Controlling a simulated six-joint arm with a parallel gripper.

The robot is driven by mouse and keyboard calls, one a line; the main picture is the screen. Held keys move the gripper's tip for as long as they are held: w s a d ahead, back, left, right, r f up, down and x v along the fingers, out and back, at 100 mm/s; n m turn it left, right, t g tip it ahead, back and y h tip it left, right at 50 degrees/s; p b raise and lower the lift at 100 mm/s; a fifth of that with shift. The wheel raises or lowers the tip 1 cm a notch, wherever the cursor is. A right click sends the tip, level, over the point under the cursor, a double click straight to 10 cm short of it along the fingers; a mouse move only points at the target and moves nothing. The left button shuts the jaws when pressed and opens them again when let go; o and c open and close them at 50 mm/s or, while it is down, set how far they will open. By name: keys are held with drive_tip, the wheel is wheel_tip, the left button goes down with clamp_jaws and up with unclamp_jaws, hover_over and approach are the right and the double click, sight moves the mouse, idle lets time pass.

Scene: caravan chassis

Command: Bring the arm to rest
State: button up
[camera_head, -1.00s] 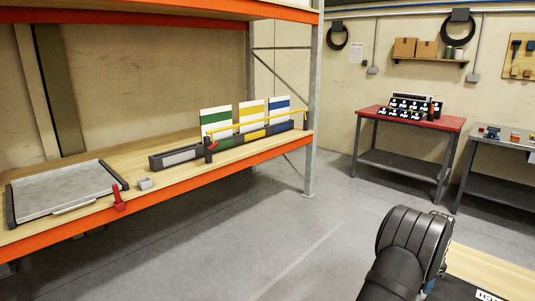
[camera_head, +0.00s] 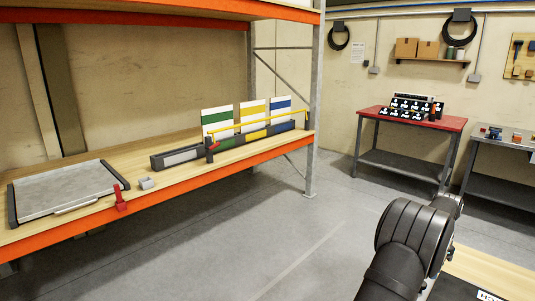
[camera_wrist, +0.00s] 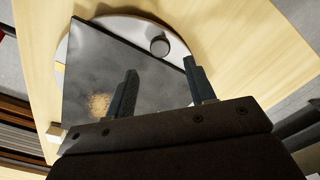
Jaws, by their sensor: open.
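In the wrist view my gripper (camera_wrist: 160,66) is open, its two dark fingers apart with nothing between them. It hangs over a dark grey flat plate (camera_wrist: 125,65) with a pale brownish speckled patch near the left finger. The plate lies over a white round disc (camera_wrist: 185,47) on a pale wooden top (camera_wrist: 235,40). A small round grey piece (camera_wrist: 160,46) is near the disc's upper part. In the head view my arm shows at the lower right, but the gripper does not show there.
An orange-edged shelf (camera_head: 210,165) on the left holds a grey tray (camera_head: 65,190), a red clamp (camera_head: 120,200) and a row of bins (camera_head: 240,140). A red-topped table (camera_head: 440,121) stands at the back. The grey floor (camera_head: 300,220) between is open.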

wheel_tip(320, 180, up, 10)
drive_tip(key=r, duration=0.1)
wheel_tip(320, 180, down, 18)
drive_tip(key=shift+r, duration=0.1)
drive_tip(key=shift+s+a+f, duration=0.15)
drive_tip(key=shift+f, duration=0.15)
drive_tip(key=s+a+n, duration=0.1)
drive_tip(key=s+n, duration=0.1)
drive_tip(key=s, duration=0.1)
drive_tip(key=s+a+n, duration=0.1)
drive_tip(key=s+n, duration=0.1)
drive_tip(key=n, duration=0.1)
drive_tip(key=s+a+n, duration=0.2)
drive_tip(key=s, duration=0.1)
drive_tip(key=shift+s+a+r+n, duration=0.1)
drive_tip(key=shift+s+n, duration=0.2)
drive_tip(key=shift+n, duration=0.1)
drive_tip(key=shift+s+n, duration=0.9)
drive_tip(key=shift+s, duration=0.2)
